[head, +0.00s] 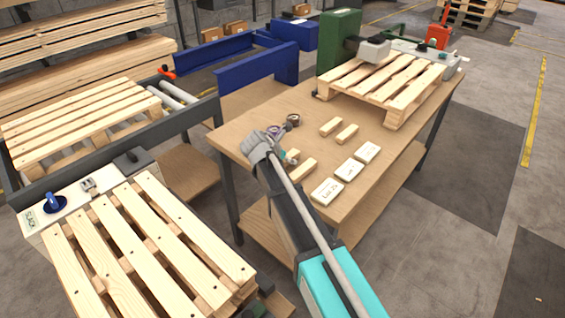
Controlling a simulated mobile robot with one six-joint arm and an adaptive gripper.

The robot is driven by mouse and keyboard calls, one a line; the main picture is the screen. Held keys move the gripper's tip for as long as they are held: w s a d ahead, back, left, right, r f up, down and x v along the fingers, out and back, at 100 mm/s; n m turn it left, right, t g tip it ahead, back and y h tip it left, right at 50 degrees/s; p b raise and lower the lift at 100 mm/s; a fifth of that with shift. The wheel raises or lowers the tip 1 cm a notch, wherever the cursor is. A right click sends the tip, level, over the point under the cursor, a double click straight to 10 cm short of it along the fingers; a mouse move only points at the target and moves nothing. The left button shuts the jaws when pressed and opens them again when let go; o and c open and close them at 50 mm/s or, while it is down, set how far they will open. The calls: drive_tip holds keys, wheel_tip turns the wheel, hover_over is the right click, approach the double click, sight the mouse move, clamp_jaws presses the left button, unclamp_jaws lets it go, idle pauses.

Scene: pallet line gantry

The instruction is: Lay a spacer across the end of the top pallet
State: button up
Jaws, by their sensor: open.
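Small pale wooden blocks that look like spacers lie on the workbench: one (331,127), another (347,134) beside it, and one (302,169) nearer my arm. My gripper (284,156) is open over the bench's left part, close to the near block and partly hiding another piece of wood behind it. I cannot tell if it touches them. One slatted pallet (150,245) is at the front left, one (386,82) is on the bench's far end, and one (70,122) is at the left by the rollers. Which is the top pallet is not clear.
Three pale labelled blocks (348,168) lie in a row along the bench's (405,143) right edge. A tape roll (293,120) sits behind my gripper. A green machine (340,40) stands at the far end. A box with a blue knob (54,202) adjoins the front pallet.

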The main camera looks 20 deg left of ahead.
sight(292, 153)
idle(0.5)
clamp_jaws()
drive_tip(key=shift+r, duration=0.2)
idle(0.3)
wheel_tip(292, 153, up, 3)
drive_tip(key=p, duration=0.3)
drive_tip(key=s+d+r+p, duration=0.7)
drive_tip(key=s+r+p, duration=0.2)
drive_tip(key=s, duration=0.3)
drive_tip(key=shift+r+p, duration=0.3)
drive_tip(key=shift+p, duration=0.25)
